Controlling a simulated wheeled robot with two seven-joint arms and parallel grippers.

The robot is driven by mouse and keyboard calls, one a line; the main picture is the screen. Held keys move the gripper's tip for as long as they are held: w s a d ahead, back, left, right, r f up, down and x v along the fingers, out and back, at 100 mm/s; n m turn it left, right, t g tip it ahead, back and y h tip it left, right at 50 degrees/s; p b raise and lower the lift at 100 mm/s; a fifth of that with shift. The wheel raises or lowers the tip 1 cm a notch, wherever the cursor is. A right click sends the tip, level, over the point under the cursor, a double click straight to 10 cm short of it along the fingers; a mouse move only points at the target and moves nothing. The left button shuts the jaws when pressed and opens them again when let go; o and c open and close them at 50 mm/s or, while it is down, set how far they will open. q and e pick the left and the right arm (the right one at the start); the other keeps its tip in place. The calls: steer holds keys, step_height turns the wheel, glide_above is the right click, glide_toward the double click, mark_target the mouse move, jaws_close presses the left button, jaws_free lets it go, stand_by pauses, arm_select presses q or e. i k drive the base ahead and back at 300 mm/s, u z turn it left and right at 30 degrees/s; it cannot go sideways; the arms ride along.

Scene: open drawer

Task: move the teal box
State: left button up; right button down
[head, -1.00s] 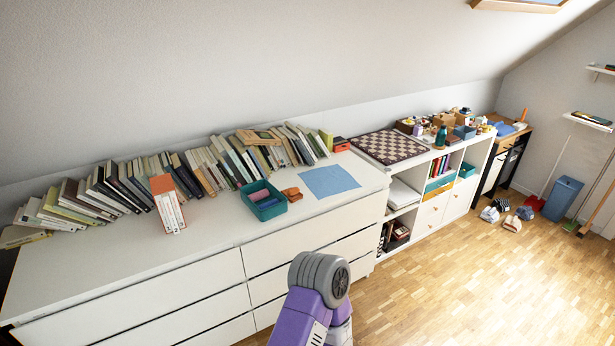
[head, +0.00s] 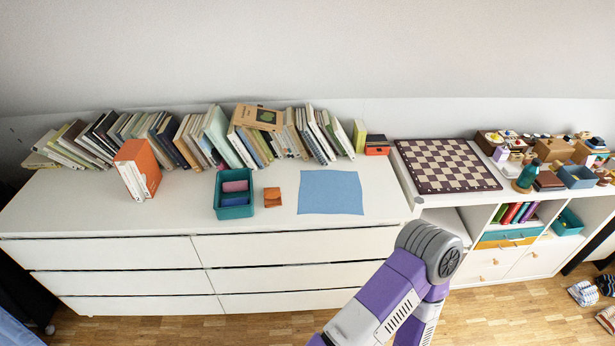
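An open teal box (head: 234,211) stands on the white dresser top (head: 70,205), left of the middle. It holds a pink rolled item (head: 235,186) and a blue one (head: 234,200). A small orange-brown pouch (head: 272,197) lies just right of the box, and a blue cloth (head: 331,192) lies flat farther right. One of my purple and grey arms shows at the bottom right, in front of the dresser and apart from the box. Neither gripper shows in the head view.
A row of leaning books (head: 215,135) lines the back of the dresser. An orange and white book block (head: 137,170) stands left of the box. To the right, a lower white shelf holds a chessboard (head: 447,165) and small items. The dresser front strip is clear.

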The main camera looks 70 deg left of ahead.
mark_target(226, 213)
steer(key=i, duration=0.5)
steer(key=u, duration=2.9)
